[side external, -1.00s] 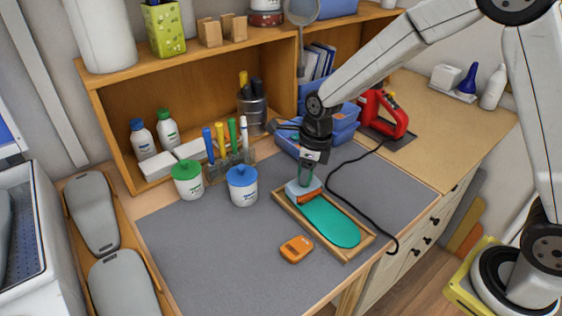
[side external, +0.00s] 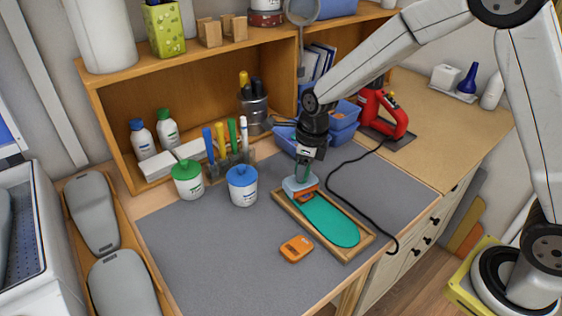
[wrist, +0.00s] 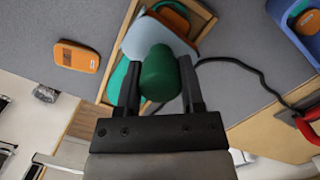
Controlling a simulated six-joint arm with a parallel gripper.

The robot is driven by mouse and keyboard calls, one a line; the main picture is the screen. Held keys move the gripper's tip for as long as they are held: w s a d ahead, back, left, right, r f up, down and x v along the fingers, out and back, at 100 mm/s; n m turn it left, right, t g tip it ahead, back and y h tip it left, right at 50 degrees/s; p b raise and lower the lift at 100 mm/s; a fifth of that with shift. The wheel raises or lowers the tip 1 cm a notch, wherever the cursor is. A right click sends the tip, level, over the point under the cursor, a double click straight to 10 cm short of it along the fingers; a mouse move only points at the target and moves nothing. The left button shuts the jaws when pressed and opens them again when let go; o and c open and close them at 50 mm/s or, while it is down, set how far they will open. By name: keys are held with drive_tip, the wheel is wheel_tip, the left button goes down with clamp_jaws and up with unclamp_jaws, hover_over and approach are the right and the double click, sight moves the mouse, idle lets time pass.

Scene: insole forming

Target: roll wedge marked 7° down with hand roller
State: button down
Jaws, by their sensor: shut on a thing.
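My gripper (side external: 303,165) is shut on the green handle (wrist: 160,76) of the hand roller. The roller's pale blue head (side external: 300,185) is over the upper end of the teal insole (side external: 328,220), which lies in a shallow wooden tray (side external: 352,252). An orange wedge (side external: 306,198) lies on the insole, partly hidden under the head; it also shows beyond the head in the wrist view (wrist: 172,16). Whether the roller touches it is not clear. A second orange wedge (side external: 297,249) lies on the mat left of the tray. No degree mark is readable on either.
Blue bins (side external: 343,120) are behind the gripper. A black cable (side external: 340,170) runs right of the tray from a red tool (side external: 383,112).

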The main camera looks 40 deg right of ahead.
drive_tip(key=shift+w+d, duration=0.2)
drive_tip(key=shift+w, duration=0.75)
idle(0.8)
drive_tip(key=shift+s+a+r, duration=0.1)
drive_tip(key=shift+s+r, duration=0.05)
drive_tip(key=shift+s, duration=0.3)
idle(0.5)
